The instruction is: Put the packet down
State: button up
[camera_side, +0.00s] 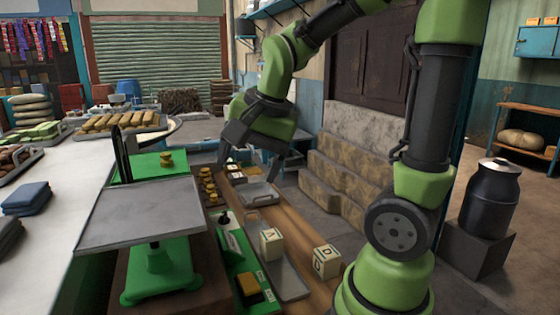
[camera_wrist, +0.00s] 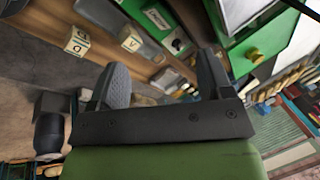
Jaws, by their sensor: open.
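My gripper (camera_side: 250,162) points down over the far part of the wooden bench, its two fingers apart. In the wrist view my gripper (camera_wrist: 165,82) also shows wide apart fingers with nothing between them. No packet is held. A small yellow block with a dark base (camera_side: 249,286), possibly the packet, lies on a green surface at the near end, well away from my gripper. A yellow piece (camera_wrist: 254,56) on green shows in the wrist view. A grey metal tray (camera_side: 258,191) lies below my gripper; I cannot tell the exact height between them.
A green scale with a grey pan (camera_side: 140,215) stands on the left. Cream lettered cubes (camera_side: 326,261) sit on and beside a near tray (camera_side: 290,280). Several small brass weights (camera_side: 208,185) stand in rows. Stone steps (camera_side: 345,170) rise on the right.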

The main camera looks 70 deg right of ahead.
jog(key=s+a+r+n+t+y, duration=0.2)
jog(key=s+a+r+n+t, duration=0.1)
jog(key=s+a+n, duration=0.4)
jog(key=shift+s+a+r+n, duration=0.25)
jog(key=shift+s+r+n, duration=0.3)
jog(key=shift+n, duration=1.15)
